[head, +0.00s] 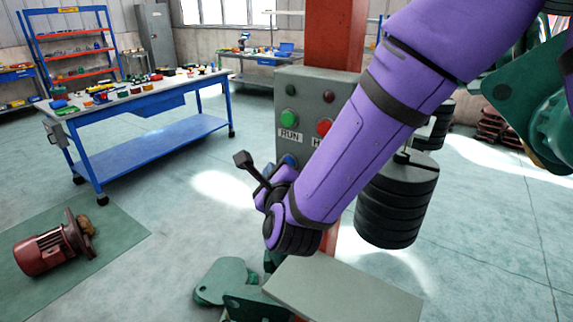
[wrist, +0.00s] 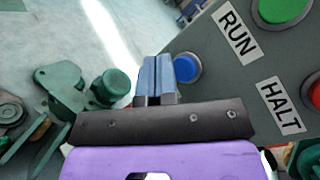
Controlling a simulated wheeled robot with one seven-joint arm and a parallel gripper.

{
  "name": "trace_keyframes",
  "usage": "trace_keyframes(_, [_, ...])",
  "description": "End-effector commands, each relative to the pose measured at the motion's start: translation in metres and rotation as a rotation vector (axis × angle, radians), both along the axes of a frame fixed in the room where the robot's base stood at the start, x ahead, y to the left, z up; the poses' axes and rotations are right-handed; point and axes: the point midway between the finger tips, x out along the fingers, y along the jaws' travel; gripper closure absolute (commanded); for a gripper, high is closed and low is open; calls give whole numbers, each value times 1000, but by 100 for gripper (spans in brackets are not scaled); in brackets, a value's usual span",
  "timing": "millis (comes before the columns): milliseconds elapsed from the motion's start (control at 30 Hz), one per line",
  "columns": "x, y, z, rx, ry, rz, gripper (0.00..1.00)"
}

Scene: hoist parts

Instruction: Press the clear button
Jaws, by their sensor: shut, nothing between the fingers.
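The grey control box (head: 300,82) is fixed to a red post. A blue button (head: 290,160) sits low on its face, partly covered by my wrist; no label for it shows, so I cannot read whether it is the clear button. In the wrist view the blue button (wrist: 188,68) is just right of my fingertips, partly hidden behind them. My gripper (wrist: 158,62) is shut and empty, its fingers together in front of the box's edge. Whether they touch the button I cannot tell. In the head view my arm hides the fingers.
A green RUN button (head: 289,118) and red HALT button (head: 324,127) sit above the blue one. Black stacked weights (head: 397,205) hang to the right. Green machine parts (head: 222,281) lie below. A blue workbench (head: 150,98) and red motor (head: 45,250) stand left.

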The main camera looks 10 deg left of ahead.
Motion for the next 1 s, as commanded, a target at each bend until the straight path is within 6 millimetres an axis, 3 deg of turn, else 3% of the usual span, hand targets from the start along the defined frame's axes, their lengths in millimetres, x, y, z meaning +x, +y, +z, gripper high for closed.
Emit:
trace_keyframes(500, [-37,15,0,0,1,1,100])
trace_keyframes(1000, [-38,15,0,0,0,0,100])
